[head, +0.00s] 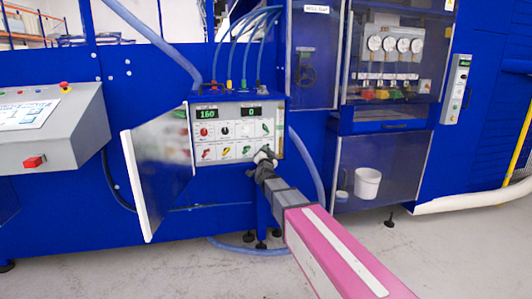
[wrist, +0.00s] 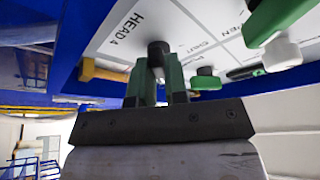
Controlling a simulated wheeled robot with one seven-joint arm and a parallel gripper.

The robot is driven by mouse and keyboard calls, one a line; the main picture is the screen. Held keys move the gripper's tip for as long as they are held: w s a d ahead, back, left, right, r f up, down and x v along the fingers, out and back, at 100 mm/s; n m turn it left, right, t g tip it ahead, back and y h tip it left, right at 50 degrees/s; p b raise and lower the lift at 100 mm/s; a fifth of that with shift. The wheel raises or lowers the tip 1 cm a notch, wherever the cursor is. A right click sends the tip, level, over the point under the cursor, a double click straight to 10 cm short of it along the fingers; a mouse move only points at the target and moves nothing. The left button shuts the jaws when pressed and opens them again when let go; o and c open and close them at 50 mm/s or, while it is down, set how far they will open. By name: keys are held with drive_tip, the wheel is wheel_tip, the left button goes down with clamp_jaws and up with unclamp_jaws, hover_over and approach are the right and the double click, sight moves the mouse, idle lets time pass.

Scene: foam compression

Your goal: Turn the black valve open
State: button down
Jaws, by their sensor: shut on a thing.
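The control panel (head: 234,133) has several coloured valves in two rows on its white face. In the wrist view, the black valve (wrist: 158,51) is a dark knob by the "HEAD 4" label, between the two green fingers of my gripper (wrist: 158,72). The fingers are shut on it from both sides. In the head view, my gripper (head: 264,158) is at the panel's lower right corner and hides the valve there. How far the valve is turned cannot be told.
Close by in the wrist view are a large green valve handle (wrist: 281,22) and a yellow handle (wrist: 98,72). An open cabinet door (head: 160,170) stands left of the panel. Blue hoses (head: 245,48) rise above it. Grey floor lies in front.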

drive_tip(key=shift+m+h, duration=0.4)
drive_tip(key=shift+m, duration=0.7)
drive_tip(key=shift+g, duration=0.3)
drive_tip(key=c, duration=1.1)
unclamp_jaws()
drive_tip(key=shift+c, duration=0.2)
drive_tip(key=shift+s, duration=0.1)
drive_tip(key=v, duration=1)
drive_tip(key=shift+s, duration=0.3)
drive_tip(key=shift+f, duration=0.2)
